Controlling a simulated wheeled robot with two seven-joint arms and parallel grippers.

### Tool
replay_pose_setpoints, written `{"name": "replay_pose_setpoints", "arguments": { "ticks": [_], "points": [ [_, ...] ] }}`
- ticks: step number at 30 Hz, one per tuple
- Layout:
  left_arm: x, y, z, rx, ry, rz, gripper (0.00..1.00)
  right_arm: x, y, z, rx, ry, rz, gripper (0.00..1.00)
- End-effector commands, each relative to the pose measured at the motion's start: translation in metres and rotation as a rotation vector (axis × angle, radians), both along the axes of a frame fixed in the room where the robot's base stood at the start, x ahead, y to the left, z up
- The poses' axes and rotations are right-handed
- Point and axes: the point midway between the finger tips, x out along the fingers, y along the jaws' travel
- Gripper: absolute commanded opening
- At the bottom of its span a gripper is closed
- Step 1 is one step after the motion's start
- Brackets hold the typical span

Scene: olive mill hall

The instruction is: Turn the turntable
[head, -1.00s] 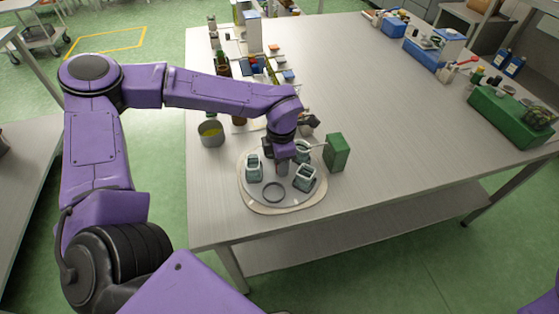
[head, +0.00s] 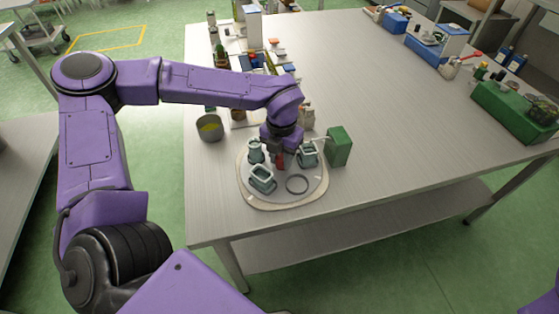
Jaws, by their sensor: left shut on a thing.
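The round, pale turntable (head: 268,203) stands near the front left corner of the table. On it are a grey-green jar (head: 262,179) at the front left, one (head: 255,152) at the back left, and one (head: 308,155) at the right. The gripped part is mostly hidden. My right gripper is out of view.
A green canister (head: 339,146) stands close to the turntable's right side. A grey pot (head: 210,128) stands behind it on the left. Several bottles and boxes line the table (head: 380,130) at the back left. The table's middle is clear.

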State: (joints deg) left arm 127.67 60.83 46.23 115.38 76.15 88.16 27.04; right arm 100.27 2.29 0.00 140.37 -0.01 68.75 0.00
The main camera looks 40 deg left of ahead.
Motion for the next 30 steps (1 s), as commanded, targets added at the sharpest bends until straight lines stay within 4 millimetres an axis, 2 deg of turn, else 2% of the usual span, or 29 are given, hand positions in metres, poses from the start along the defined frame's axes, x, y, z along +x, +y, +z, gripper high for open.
{"name": "replay_pose_setpoints", "arguments": {
  "ticks": [1,2,3,11,14,25,30],
  "points": [
    [0.000,0.000,0.000,0.000,0.000,0.000,0.35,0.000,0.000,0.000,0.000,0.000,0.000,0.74],
    [0.000,0.000,0.000,0.000,0.000,-0.001,0.44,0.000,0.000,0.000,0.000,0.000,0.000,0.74],
    [0.000,0.000,0.000,0.000,0.000,-0.001,0.47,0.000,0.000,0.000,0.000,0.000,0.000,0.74],
    [0.000,0.000,0.001,0.000,0.000,-0.001,0.47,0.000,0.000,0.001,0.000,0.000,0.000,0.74],
    [0.000,0.000,0.013,0.000,-0.001,-0.001,0.47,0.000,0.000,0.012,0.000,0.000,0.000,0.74],
    [0.000,0.000,0.081,0.000,0.000,-0.002,0.47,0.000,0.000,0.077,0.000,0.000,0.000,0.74],
    [0.000,0.000,0.081,0.000,0.001,-0.002,0.47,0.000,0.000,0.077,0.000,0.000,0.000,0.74]
  ]
}}
